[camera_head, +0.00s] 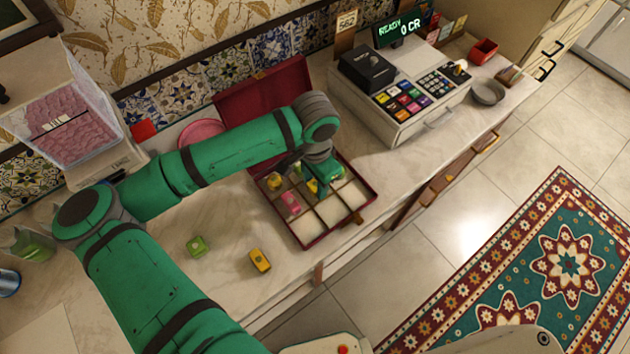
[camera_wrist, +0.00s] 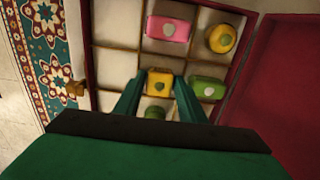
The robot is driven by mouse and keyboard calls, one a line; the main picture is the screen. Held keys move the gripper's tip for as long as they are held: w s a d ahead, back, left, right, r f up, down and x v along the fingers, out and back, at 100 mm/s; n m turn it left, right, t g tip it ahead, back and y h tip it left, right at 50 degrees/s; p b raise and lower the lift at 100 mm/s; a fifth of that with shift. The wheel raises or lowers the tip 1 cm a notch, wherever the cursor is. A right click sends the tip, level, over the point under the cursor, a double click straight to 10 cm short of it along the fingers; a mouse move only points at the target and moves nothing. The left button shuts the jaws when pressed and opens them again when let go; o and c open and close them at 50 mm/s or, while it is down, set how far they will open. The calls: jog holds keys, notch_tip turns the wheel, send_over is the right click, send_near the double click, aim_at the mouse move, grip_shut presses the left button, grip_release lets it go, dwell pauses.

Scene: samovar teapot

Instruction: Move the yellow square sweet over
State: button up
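The yellow square sweet (camera_wrist: 159,82) lies in the divided red box and shows between my fingers in the wrist view. In the head view a bit of yellow (camera_head: 312,186) shows beside my gripper (camera_head: 325,182), which is down at the box. In the wrist view my gripper (camera_wrist: 160,88) has one finger on each side of the sweet, with what look like narrow gaps. The fingers seem open; contact is hard to judge. A green round sweet (camera_wrist: 155,112) is partly hidden between the fingers, nearer my palm.
The box (camera_head: 362,212) also holds a pink sweet (camera_wrist: 168,29), a yellow round sweet (camera_wrist: 221,39) and a green sweet (camera_wrist: 207,88); several compartments are empty. A green sweet (camera_head: 197,246) and a yellow sweet (camera_head: 260,260) lie on the counter. A cash register (camera_head: 400,105) stands behind right.

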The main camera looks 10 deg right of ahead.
aim_at(315, 184)
notch_tip(315, 184, up, 12)
jog(key=shift+r, duration=0.15)
dwell(0.3)
dwell(0.5)
